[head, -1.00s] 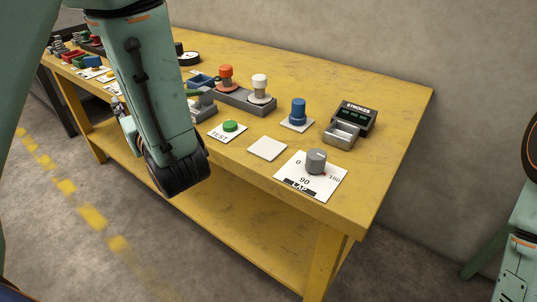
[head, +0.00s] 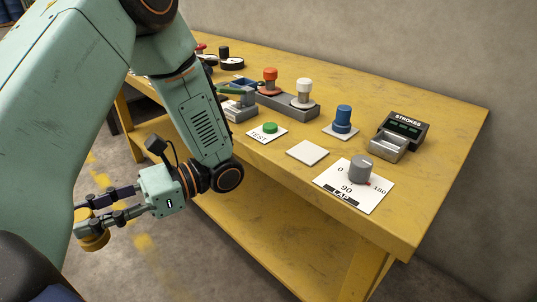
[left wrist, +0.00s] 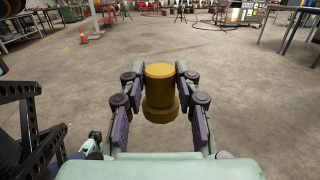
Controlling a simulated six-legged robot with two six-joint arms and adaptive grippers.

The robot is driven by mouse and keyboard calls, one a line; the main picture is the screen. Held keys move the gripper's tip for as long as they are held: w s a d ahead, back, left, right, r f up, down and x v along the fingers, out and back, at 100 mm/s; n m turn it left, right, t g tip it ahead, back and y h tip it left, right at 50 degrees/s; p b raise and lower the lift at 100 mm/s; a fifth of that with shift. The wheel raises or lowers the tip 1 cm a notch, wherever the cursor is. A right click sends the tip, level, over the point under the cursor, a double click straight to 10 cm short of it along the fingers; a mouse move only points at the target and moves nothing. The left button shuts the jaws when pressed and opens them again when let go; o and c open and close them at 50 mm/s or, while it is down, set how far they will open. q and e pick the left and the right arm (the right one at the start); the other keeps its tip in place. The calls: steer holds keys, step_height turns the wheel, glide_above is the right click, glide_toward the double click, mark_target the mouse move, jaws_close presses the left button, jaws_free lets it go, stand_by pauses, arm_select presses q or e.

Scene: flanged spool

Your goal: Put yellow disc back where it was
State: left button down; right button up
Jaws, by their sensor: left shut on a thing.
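My left gripper (head: 92,222) is shut on the yellow disc (head: 93,241), out over the floor to the left of the bench. In the left wrist view the yellow disc (left wrist: 160,92) has a narrower upper body and a wider flange below. It sits between the fingers of my left gripper (left wrist: 160,84). An empty white square pad (head: 307,152) lies on the bench. A blue flanged piece (head: 343,118) stands on another white pad. Red (head: 270,80) and white (head: 304,92) flanged pieces stand on a grey block. My right gripper is not in view.
The yellow bench (head: 420,222) also holds a green TEST button (head: 269,127), a grey LAP dial (head: 360,169) and a STROKES counter (head: 403,128) with a metal tray (head: 388,146). My left arm covers part of the bench's left end. Open floor surrounds the gripper.

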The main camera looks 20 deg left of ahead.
arm_select(q)
steer(key=d+f+n+g+h+b, duration=0.25)
steer(key=d+n+h, duration=0.65)
steer(key=d+h, duration=0.45)
steer(key=w+d+r+n+t+h, duration=0.2)
steer(key=w+d+n+t+h, duration=0.55)
steer(key=d+h, duration=0.2)
steer(key=w+a+r+n+t, duration=0.1)
steer(key=w+r+n+t, duration=0.35)
steer(key=w+t, duration=0.4)
steer(key=w+r+n+t+b, duration=0.1)
steer(key=w+r+n+t, duration=0.3)
steer(key=w+n+t, duration=0.4)
steer(key=w+a+r+n+t, duration=0.1)
steer(key=w+r+n+t, duration=0.25)
steer(key=w+t, duration=0.45)
steer(key=shift+m+g+h, duration=0.45)
steer(key=shift+g+h, duration=0.15)
steer(key=shift+g, duration=0.35)
steer(key=f+b, duration=0.1)
steer(key=f, duration=0.2)
steer(key=w+f+b, duration=0.1)
steer(key=f+b, duration=0.1)
steer(key=f, duration=0.1)
steer(key=w+f+b, duration=0.1)
steer(key=f+b, duration=0.1)
steer(key=f, duration=0.2)
steer(key=shift+w+d, duration=0.1)
steer(key=shift+d, duration=0.1)
